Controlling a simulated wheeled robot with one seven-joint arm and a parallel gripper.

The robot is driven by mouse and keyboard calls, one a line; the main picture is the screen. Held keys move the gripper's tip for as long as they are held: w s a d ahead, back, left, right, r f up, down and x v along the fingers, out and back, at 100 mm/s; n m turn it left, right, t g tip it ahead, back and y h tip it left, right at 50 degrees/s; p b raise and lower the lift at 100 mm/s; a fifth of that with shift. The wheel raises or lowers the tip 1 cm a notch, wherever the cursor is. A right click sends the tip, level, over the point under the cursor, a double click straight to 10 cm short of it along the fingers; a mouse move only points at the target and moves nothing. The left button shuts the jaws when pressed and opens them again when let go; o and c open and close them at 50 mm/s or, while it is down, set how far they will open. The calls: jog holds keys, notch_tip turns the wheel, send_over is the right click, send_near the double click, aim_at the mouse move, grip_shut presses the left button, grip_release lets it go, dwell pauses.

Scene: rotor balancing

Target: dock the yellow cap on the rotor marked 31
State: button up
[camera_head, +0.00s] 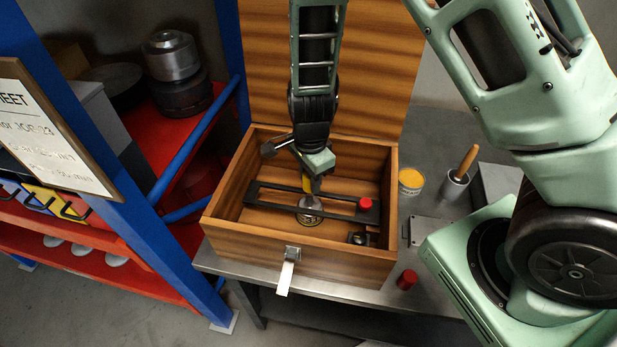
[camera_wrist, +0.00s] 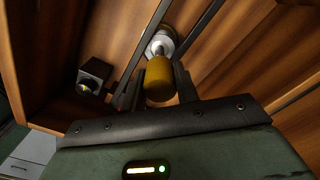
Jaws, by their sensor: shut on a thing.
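The yellow cap (camera_wrist: 159,80) is between the fingers of my gripper (camera_wrist: 157,88) in the wrist view. In the head view my gripper (camera_head: 313,184) reaches down into the open wooden box, with the yellow cap (camera_head: 306,185) showing at its tip. A silver rotor (camera_head: 310,207) stands in the box right below the cap, and it shows beyond the cap in the wrist view (camera_wrist: 161,45). The cap is in line with the rotor or nearly so; I cannot tell whether they touch.
The wooden box (camera_head: 243,243) has its lid up behind. A black slotted bar (camera_head: 270,190) spans its inside, with a red cap (camera_head: 365,204) at its right end. A small black block (camera_wrist: 95,75) sits in a corner. Another red cap (camera_head: 407,279) is on the bench outside.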

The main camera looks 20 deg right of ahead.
aim_at(310, 195)
jog(key=shift+f+b, duration=2.6)
jog(key=shift+f, duration=0.2)
jog(key=shift+r+p, duration=0.1)
jog(key=shift+p, duration=0.3)
jog(key=shift+f, duration=0.35)
jog(key=shift+r, duration=0.2)
jog(key=shift+r+p, duration=0.35)
jog(key=shift+r+p, duration=0.3)
jog(key=shift+f+b, duration=0.45)
jog(key=shift+f, duration=0.35)
dwell(0.5)
jog(key=shift+r+p, duration=0.85)
jog(key=shift+p, duration=0.2)
dwell(0.5)
jog(key=shift+f+b, duration=0.35)
jog(key=shift+f, duration=0.1)
dwell(0.3)
